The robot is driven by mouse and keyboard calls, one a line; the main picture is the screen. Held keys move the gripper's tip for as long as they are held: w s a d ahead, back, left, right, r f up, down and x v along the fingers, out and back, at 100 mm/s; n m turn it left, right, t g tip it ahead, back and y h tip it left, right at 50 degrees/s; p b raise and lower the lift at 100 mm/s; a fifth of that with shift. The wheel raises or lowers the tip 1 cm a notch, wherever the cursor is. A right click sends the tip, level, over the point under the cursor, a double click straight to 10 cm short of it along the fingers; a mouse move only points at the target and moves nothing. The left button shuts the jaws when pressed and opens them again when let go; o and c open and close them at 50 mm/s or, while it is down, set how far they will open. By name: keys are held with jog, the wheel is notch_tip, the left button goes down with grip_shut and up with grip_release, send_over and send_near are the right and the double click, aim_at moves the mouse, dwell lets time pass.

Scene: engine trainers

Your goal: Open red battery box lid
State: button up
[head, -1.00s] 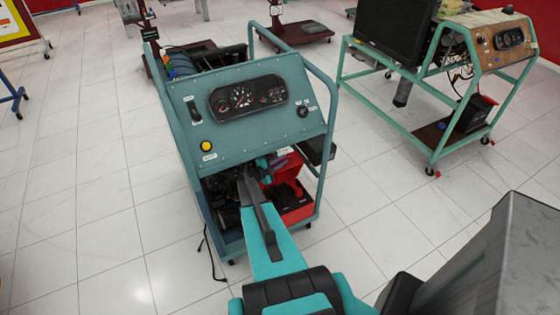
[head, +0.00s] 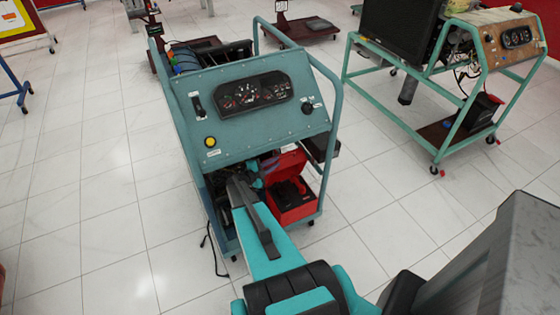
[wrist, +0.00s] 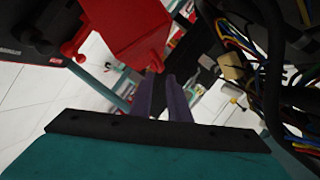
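The red battery box (head: 296,213) sits low inside the teal engine trainer, on its right side. Its red lid (head: 287,163) appears raised at the back, and a dark battery (head: 288,192) shows inside. In the wrist view a large red part (wrist: 128,30), part of the box or its lid, fills the upper left. My gripper (wrist: 161,76) points towards the space beside it. Its two dark purple fingers are a little apart, with nothing visible held between them. Any contact with the red part is unclear. In the head view my arm hides the fingers.
The teal trainer frame (head: 335,130) and its gauge panel (head: 250,110) stand above and around the box. Wires and hoses (wrist: 275,60) crowd the right side of the wrist view. A second trainer (head: 440,150) stands at the right. The floor to the left is clear.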

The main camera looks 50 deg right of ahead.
jog(key=v, duration=0.6)
jog(key=shift+s, duration=0.1)
jog(key=shift+c, duration=0.3)
